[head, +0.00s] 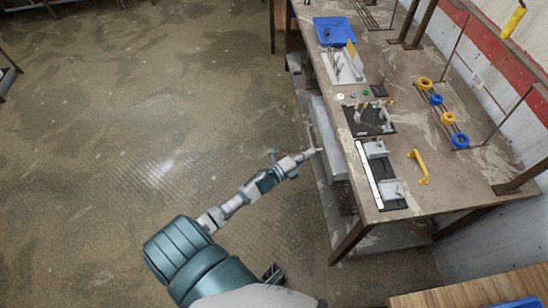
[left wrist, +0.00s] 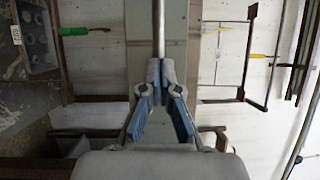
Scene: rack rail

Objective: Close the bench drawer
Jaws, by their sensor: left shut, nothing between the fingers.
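The bench drawer's pale grey front (head: 328,140) shows along the left side of the bench (head: 385,100) in the head view. It sticks out beyond the bench top's edge; how far the drawer is open is hard to tell. My left gripper (head: 319,150) is at this front, pointing toward the bench. In the left wrist view my left gripper (left wrist: 160,66) is shut and empty, its fingertips together at the end of a metal bar (left wrist: 159,28), likely the handle, before a grey-green panel (left wrist: 188,45). Whether they touch is unclear.
On the bench top are a blue bin (head: 335,30), a black fixture (head: 370,119), a rail plate with grey brackets (head: 376,150), a yellow handle (head: 418,167) and blue and yellow rings (head: 448,118). A bench leg (head: 350,240) stands at the near corner. Floor to the left is clear.

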